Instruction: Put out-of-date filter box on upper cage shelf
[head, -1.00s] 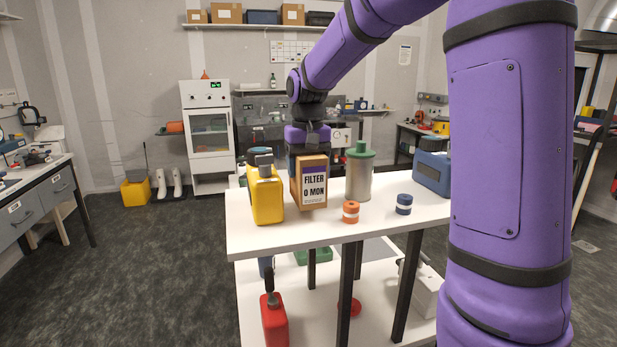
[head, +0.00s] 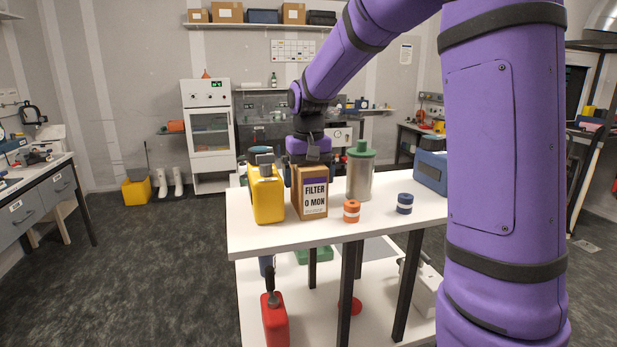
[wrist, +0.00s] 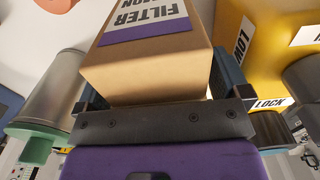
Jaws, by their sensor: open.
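The filter box (head: 313,198) is a brown carton with a purple-and-white label reading "FILTER 0 MON". It stands upright on the white table, between a yellow jug and a grey canister. My gripper (head: 309,160) is over the box from above, jaws open. In the wrist view the box (wrist: 150,75) lies between the two fingers, with the palm bar close to its near face. Whether either finger touches it I cannot tell. I cannot pick out a cage shelf for certain; dark-framed shelving (head: 596,127) is partly cut off at the right edge.
The yellow jug (head: 267,195) is close on the left, the green-lidded canister (head: 360,175) on the right. Orange (head: 351,211) and blue (head: 404,204) small round pieces and a blue case (head: 431,172) share the table. A red bottle (head: 274,322) stands on the lower deck.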

